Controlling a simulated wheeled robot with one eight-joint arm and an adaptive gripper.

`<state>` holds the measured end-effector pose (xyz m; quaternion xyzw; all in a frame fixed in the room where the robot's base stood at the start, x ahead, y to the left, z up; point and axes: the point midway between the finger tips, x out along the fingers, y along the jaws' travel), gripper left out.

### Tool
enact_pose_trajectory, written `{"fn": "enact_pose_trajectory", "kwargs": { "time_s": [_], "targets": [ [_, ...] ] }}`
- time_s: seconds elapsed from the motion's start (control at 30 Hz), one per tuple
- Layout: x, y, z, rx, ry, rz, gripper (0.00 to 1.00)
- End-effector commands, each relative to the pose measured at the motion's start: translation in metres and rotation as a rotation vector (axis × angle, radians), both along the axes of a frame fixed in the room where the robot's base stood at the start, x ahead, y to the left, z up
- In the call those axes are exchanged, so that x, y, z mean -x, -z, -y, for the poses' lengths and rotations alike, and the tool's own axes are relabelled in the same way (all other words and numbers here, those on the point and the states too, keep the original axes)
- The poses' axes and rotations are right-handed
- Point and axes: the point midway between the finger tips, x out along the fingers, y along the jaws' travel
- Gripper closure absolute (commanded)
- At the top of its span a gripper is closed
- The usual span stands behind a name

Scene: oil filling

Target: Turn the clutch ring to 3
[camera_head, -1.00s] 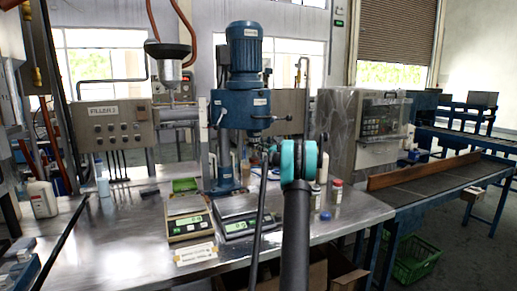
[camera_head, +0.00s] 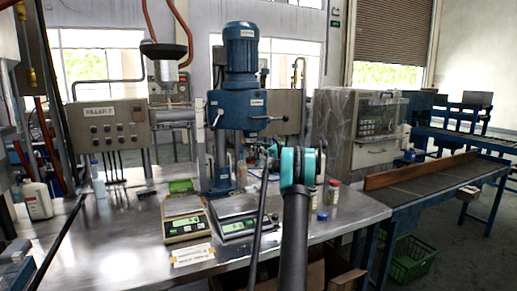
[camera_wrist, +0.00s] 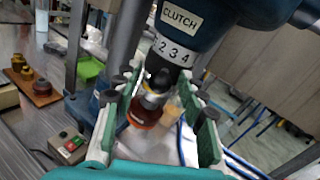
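The blue machine (camera_head: 241,106) stands at the back of the bench. In the wrist view its head carries a white CLUTCH label (camera_wrist: 181,16). Below it is the clutch ring (camera_wrist: 172,50) with the numbers 2, 3 and 4 in sight; no pointer mark can be made out. My gripper (camera_wrist: 158,92) is open. Its two green fingers are spread on either side of the machine's silvery lower spindle (camera_wrist: 152,98), near the ring's lower end. Gaps show beside the spindle; contact with the ring cannot be told. My arm mostly hides the gripper in the head view.
Two scales (camera_head: 184,226) (camera_head: 234,224) stand on the steel bench before the machine. An orange-red round thing (camera_wrist: 145,113) sits below the spindle. A small switch box (camera_wrist: 70,146) and several brass weights (camera_wrist: 40,88) are at the left. A conveyor (camera_head: 430,178) lies to the right.

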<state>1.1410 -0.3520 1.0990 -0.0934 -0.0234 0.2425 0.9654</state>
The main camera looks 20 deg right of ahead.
Motion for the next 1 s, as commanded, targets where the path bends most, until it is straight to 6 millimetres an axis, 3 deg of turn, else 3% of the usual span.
{"fn": "enact_pose_trajectory", "kwargs": {
  "time_s": [0.37, 0.8, 1.0],
  "targets": [
    [0.009, 0.000, 0.005, 0.000, 0.001, 0.000, 0.59],
    [0.082, 0.000, 0.045, 0.000, 0.003, 0.000, 0.59],
    [0.102, 0.000, 0.055, 0.000, 0.002, 0.000, 0.59]
  ]
}}
